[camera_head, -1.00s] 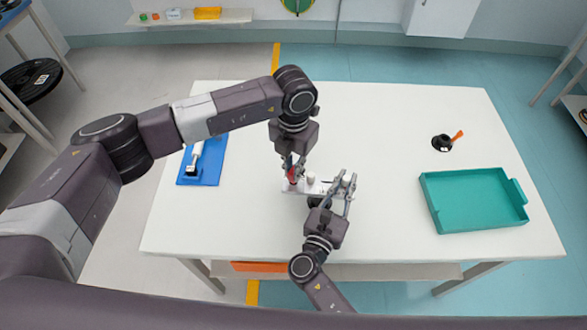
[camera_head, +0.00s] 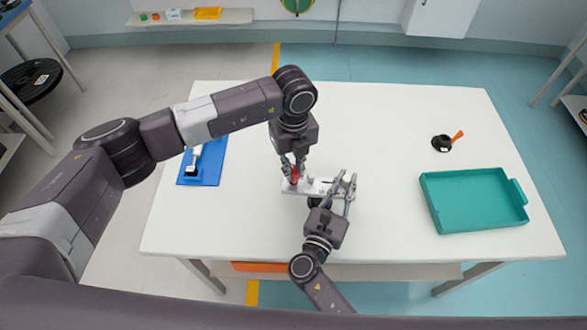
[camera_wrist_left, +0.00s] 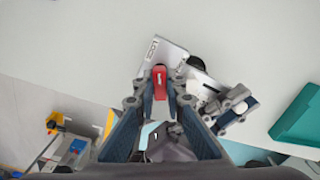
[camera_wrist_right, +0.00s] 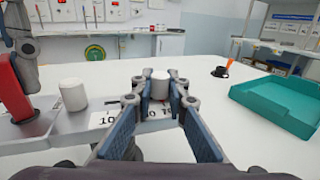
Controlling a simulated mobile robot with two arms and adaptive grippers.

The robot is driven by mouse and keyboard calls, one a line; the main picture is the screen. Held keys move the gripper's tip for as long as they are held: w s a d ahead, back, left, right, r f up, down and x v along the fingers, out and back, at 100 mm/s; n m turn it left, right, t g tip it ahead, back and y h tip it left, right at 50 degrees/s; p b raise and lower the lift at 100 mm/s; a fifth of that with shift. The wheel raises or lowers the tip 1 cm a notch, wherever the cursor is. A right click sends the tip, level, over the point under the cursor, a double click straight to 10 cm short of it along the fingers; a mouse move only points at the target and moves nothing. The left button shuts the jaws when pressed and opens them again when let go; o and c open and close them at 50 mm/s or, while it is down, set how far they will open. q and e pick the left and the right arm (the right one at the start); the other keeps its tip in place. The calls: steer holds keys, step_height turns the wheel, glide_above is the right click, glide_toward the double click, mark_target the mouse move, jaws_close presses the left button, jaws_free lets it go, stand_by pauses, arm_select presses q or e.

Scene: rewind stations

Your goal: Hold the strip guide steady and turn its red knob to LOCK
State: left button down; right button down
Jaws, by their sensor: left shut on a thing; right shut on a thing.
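The strip guide (camera_head: 318,187) is a pale bar lying on the white table. Its red knob (camera_wrist_left: 160,83) is a lever between my left fingertips; a label that seems to read LOCK is printed beside it. My left gripper (camera_head: 294,174) comes down from above and is shut on the knob. My right gripper (camera_wrist_right: 160,90) is shut on a white post (camera_wrist_right: 160,79) at the guide's right end. Another white post (camera_wrist_right: 74,95) stands between the two grippers. In the head view my fingers partly cover both ends of the guide.
A blue board (camera_head: 206,174) with a white tool lies at the table's left. A teal tray (camera_head: 474,200) sits at the right, with a black holder (camera_head: 441,143) carrying an orange piece behind it. The table's back middle is clear.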

mark_target(294, 169)
arm_select(q)
steer(key=shift+n, duration=1.6)
steer(key=c, duration=2)
jaws_free()
step_height(294, 169, up, 12)
steer(key=shift+r, duration=0.1)
arm_select(e)
steer(key=c, duration=1.8)
jaws_free()
